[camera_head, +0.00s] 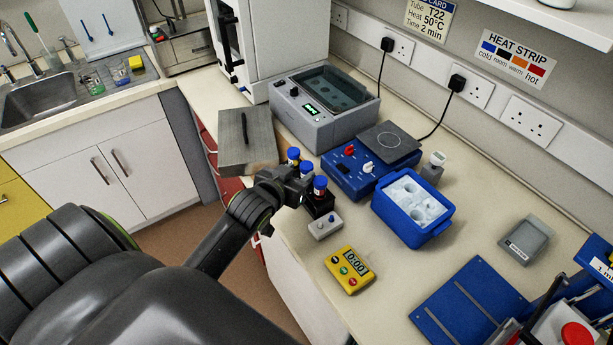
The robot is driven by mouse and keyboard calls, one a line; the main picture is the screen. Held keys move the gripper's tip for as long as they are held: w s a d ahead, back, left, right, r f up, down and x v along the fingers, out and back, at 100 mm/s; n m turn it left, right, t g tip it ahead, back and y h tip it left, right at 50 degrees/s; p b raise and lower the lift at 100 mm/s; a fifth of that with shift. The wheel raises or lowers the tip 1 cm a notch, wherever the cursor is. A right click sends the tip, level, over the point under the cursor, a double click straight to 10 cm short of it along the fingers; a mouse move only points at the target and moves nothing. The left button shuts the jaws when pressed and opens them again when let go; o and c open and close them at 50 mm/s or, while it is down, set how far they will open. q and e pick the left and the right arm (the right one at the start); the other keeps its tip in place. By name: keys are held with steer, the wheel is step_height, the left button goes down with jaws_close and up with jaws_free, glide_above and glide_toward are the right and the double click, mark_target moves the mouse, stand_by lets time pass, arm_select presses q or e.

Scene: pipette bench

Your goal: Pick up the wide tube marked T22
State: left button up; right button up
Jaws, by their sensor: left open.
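Blue-capped tubes stand close together around a small black rack (319,207) near the bench's front edge. The front tube (320,187) shows a red body below its blue cap. Two more blue-capped tubes, a back one (293,155) and a middle one (306,169), stand behind it. Their marks are too small to read, so I cannot tell which is T22. My left gripper (302,187) is open at the tubes and hides parts of their bodies and of the rack. I cannot tell whether a tube is between its fingers. My right gripper is out of view.
A grey water bath (302,128), a blue hotplate (345,181) and a blue ice box (405,220) stand behind the rack. A small grey switch box (325,228) and a yellow timer (350,270) are in front. Bare bench (465,215) lies to the right.

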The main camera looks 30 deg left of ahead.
mark_target(306, 165)
arm_select(q)
steer(key=shift+w+p, duration=0.35)
steer(key=shift+w, duration=0.15)
steer(key=shift+p+x, duration=0.7)
steer(key=shift+x, duration=1.45)
steer(key=shift+r, duration=0.1)
steer(key=c, duration=0.7)
steer(key=shift+c, duration=0.2)
